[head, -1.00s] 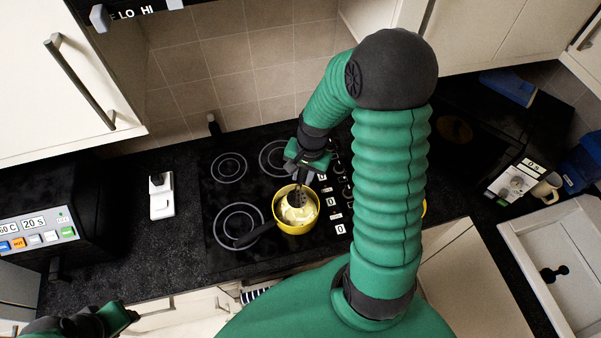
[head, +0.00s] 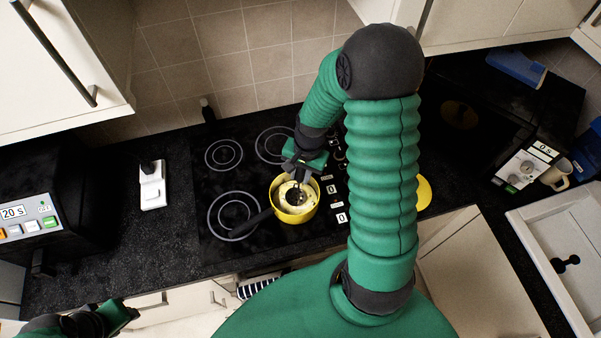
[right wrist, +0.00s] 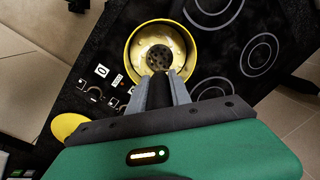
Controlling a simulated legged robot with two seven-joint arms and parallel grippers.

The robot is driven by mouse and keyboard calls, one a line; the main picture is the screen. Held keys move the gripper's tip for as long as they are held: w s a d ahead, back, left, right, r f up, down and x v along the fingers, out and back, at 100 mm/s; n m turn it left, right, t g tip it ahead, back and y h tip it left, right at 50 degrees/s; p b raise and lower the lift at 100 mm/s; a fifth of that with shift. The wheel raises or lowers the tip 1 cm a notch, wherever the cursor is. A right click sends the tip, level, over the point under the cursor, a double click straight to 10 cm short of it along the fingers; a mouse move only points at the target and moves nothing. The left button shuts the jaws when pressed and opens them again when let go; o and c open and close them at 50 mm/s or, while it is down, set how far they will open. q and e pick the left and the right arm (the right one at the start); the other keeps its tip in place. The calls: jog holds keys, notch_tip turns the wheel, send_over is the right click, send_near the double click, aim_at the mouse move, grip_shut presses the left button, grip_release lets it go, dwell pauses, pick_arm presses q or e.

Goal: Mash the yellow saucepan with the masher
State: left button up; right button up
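The yellow saucepan (head: 303,216) stands on the black hob, with its black handle toward the lower left and pale food inside. My right gripper (head: 299,172) is above its far rim, shut on the masher (head: 293,197), whose dark head is inside the pan. In the right wrist view the fingers (right wrist: 161,82) close on the masher's dark handle, and its perforated head (right wrist: 160,57) sits within the saucepan (right wrist: 134,45). I cannot tell how firmly the head presses the food. My left gripper (head: 122,313) is at the lower left, away from the hob; its opening is unclear.
A yellow round thing (head: 424,192) lies right of the hob, partly behind my right arm. Hob knobs (head: 333,188) are close right of the pan. A black appliance (head: 32,215) and a white stand (head: 152,186) are left; a mug (head: 555,178) is right.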

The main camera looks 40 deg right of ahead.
jog(key=shift+a, duration=0.1)
jog(key=c, duration=0.5)
jog(key=shift+r, duration=0.1)
jog(key=shift+a, duration=0.1)
jog(key=shift+f+b, duration=0.5)
jog(key=shift+f, duration=0.2)
jog(key=shift+f+b, duration=0.6)
jog(key=shift+f, duration=0.3)
